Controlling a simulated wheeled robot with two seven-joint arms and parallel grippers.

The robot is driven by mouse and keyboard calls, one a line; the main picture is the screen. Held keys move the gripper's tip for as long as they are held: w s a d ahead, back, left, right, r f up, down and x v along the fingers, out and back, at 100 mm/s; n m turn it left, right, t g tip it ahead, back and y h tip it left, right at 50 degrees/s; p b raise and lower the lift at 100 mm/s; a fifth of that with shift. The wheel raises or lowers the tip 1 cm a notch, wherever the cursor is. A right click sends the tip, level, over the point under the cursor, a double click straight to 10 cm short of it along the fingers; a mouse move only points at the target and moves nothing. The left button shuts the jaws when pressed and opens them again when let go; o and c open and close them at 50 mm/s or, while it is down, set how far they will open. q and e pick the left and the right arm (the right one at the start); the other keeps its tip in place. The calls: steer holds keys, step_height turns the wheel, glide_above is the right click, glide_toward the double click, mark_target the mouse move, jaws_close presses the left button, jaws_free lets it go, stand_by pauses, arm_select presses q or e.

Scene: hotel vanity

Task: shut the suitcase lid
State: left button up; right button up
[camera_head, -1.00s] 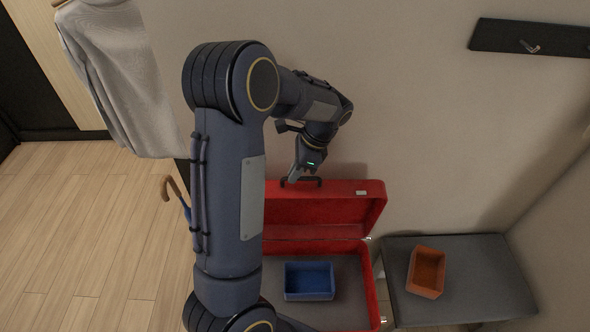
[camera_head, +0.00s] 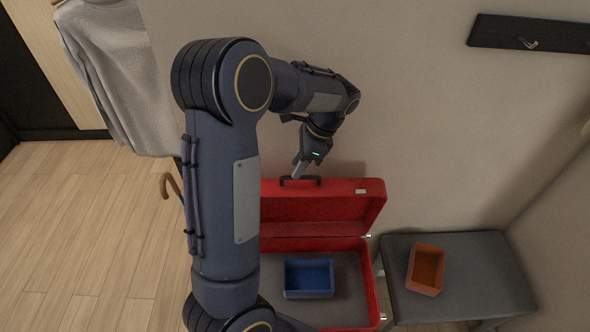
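The red suitcase stands open, its lid (camera_head: 335,207) raised near the wall with a dark handle (camera_head: 300,181) on the lid's top edge. The suitcase's grey-lined base (camera_head: 349,275) lies in front of the lid, its left part hidden behind my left arm. A blue box (camera_head: 309,279) sits inside the base. My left gripper (camera_head: 298,171) points down at the lid's top edge, right by the handle. Whether it touches the handle, and how far its fingers are apart, I cannot tell. My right gripper is not in view.
A grey bench (camera_head: 470,285) with an orange box (camera_head: 426,270) on it stands right of the suitcase. A wall rack (camera_head: 535,38) is at the upper right. A grey garment (camera_head: 120,75) hangs at the left, above a wooden cane handle (camera_head: 171,187). Floor at left is clear.

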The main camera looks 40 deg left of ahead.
arm_select(q)
steer(key=v, duration=0.4)
steer(key=shift+w+d+r, duration=0.1)
steer(key=shift+r, duration=0.25)
